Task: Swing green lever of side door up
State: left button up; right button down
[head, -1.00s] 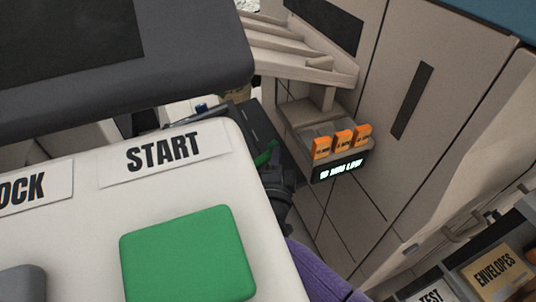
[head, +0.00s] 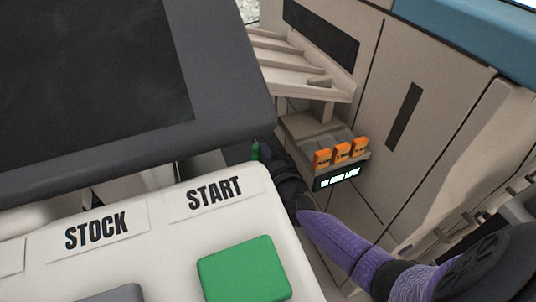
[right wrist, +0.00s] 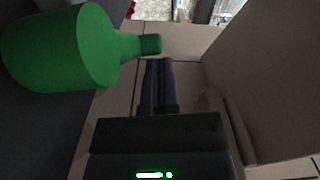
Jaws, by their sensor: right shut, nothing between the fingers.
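The green lever (head: 255,150) shows as a small upright piece in the head view, just past the copier panel's edge and partly hidden. In the right wrist view the green lever (right wrist: 65,47) is large and close at the upper left, a thick round body with a narrow neck pointing right. My right gripper (head: 272,156) is beside the lever in the head view, partly hidden by the panel. In the right wrist view my right gripper (right wrist: 158,66) has its fingers together and empty, just below the neck's end; contact is unclear. My left gripper is out of view.
A white control panel (head: 160,268) with a green START button (head: 243,270) and a dark screen (head: 90,80) fill the left. A small holder with orange cards (head: 340,152) stands beyond my gripper. Beige cabinets (head: 425,110) rise at the right.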

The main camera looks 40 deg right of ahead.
jog(key=shift+w+a+f, duration=0.1)
jog(key=shift+w+a, duration=0.3)
jog(key=shift+w, duration=0.45)
jog(key=shift+a, duration=0.1)
jog(key=p+v, duration=0.3)
jog(key=v, duration=0.6)
jog(key=shift+p, duration=0.3)
jog(key=shift+s, duration=0.5)
